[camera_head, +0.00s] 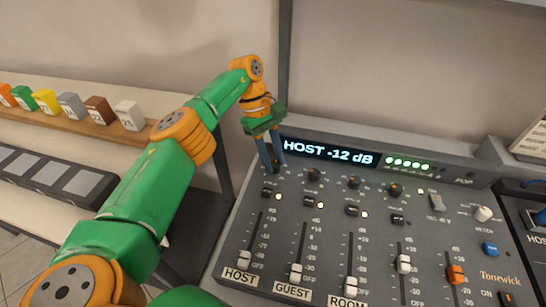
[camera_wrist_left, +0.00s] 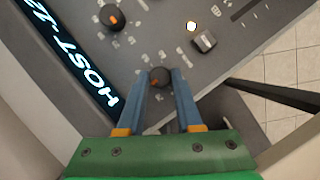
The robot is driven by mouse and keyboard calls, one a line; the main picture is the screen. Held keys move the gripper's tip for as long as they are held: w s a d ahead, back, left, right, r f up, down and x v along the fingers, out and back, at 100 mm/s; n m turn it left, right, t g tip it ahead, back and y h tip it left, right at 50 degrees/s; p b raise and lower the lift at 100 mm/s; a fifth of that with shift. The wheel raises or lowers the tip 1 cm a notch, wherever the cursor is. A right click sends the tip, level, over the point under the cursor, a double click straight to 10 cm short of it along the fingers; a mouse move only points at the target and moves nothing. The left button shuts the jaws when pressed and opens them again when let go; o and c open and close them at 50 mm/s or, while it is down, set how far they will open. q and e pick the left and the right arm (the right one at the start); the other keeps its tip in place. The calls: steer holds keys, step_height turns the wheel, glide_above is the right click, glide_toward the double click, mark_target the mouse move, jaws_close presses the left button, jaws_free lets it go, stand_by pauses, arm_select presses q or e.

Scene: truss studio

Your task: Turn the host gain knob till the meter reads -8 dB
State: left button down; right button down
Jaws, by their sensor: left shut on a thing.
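The mixing console (camera_head: 380,235) has a display (camera_head: 328,153) that reads "HOST -12 dB". The display also shows at the left of the left wrist view (camera_wrist_left: 72,62). The host gain knob (camera_wrist_left: 159,76) is a small dark round knob at the console's left edge. My left gripper (camera_head: 273,168) points down at it, and in the left wrist view its blue fingers (camera_wrist_left: 160,84) are shut on the knob, one on each side. In the head view the fingers largely hide the knob. My right gripper is in neither view.
More gain knobs (camera_head: 313,175) stand in a row to the right, the guest one close by. Lit buttons and several faders (camera_head: 297,271) lie below. A shelf with coloured blocks (camera_head: 72,107) and a grey pad panel (camera_head: 55,176) are at the left.

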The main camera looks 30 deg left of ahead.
mark_target(279, 166)
arm_select(q)
steer(key=c, duration=0.6)
jaws_free()
step_height(279, 166, up, 3)
steer(key=shift+r, duration=0.15)
steer(key=s+r+b, duration=0.1)
steer(key=s+d+r+b, duration=0.1)
steer(key=shift+s+d+r+b, duration=0.1)
steer(key=shift+r+b, duration=0.1)
steer(key=shift+b, duration=0.15)
steer(key=s+d+r, duration=0.1)
steer(key=s+r, duration=0.1)
steer(key=s, duration=0.1)
steer(key=s+d+r+b, duration=0.1)
steer(key=s+d+r, duration=0.1)
steer(key=s+r, duration=0.1)
steer(key=s+d+r, duration=0.2)
steer(key=s, duration=0.2)
steer(key=shift+s+r, duration=0.15)
steer(key=shift+s, duration=0.05)
